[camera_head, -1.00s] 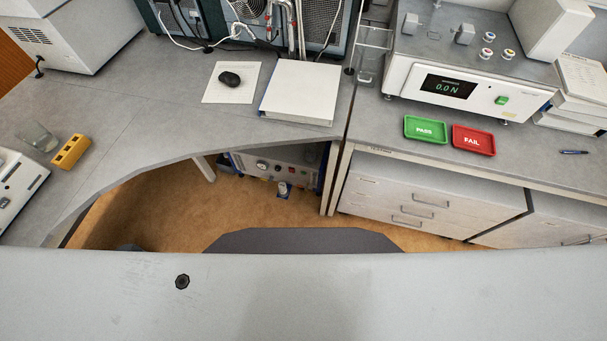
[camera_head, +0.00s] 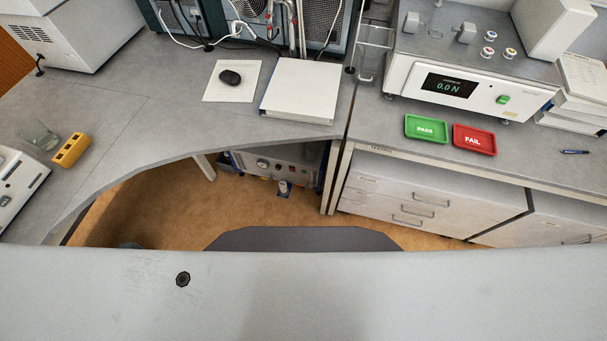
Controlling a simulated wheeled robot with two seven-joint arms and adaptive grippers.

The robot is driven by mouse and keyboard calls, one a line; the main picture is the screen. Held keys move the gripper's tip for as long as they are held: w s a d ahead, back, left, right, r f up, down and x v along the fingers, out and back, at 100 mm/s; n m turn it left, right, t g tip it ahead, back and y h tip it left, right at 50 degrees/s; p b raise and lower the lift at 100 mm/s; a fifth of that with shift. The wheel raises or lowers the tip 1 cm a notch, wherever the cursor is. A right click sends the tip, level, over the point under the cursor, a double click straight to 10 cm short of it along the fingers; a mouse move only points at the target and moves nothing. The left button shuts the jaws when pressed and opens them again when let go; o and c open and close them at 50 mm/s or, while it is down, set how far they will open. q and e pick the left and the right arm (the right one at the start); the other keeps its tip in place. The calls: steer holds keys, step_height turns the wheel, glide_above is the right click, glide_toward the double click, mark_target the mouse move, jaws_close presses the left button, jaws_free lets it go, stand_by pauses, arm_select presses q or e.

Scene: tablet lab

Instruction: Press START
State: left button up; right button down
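A white and grey test machine (camera_head: 470,75) stands on the right-hand bench. Its front has a dark display (camera_head: 448,85) reading 0.0 N in green and a green button (camera_head: 503,99) to the right of the display. I cannot read any START label on the button at this size. Neither of my grippers is in view, and nothing touches the machine's front.
A green PASS tray (camera_head: 427,128) and a red FAIL tray (camera_head: 474,139) lie before the machine. A white binder (camera_head: 301,91), black mouse (camera_head: 230,78), yellow block (camera_head: 71,150) and glass beaker (camera_head: 40,136) are on the left bench (camera_head: 120,110). A pen (camera_head: 575,152) lies far right.

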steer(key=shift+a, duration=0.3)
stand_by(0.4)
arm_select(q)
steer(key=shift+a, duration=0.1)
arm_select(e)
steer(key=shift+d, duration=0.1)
